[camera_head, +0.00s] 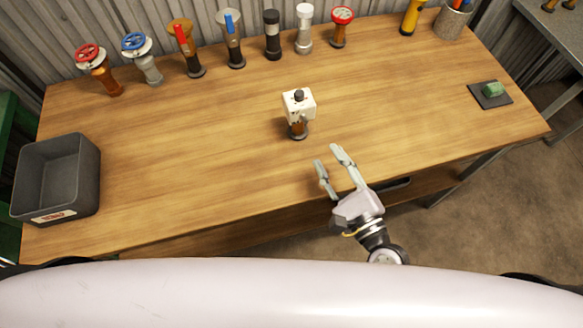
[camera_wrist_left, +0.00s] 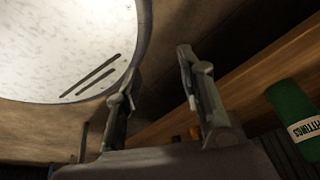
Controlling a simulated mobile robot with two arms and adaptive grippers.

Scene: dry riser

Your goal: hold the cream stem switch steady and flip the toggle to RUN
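The cream stem switch (camera_head: 298,106) stands upright near the middle of the wooden table, a cream box on an orange-brown stem with a dark round base. A dark toggle (camera_head: 298,95) shows on top of the box; its RUN marking is too small to read. My right gripper (camera_head: 328,155) is open and empty, over the table's front part, below and to the right of the switch and apart from it. My left gripper does not show in the head view; in the left wrist view my left gripper (camera_wrist_left: 155,75) is open with nothing between its fingers.
Several valves and stem fittings, such as a red-wheel valve (camera_head: 97,68), line the table's back edge. A grey bin (camera_head: 91,175) stands at the left. A dark pad (camera_head: 503,98) with a green piece lies at the right. The wooden table (camera_head: 200,150) is clear around the switch.

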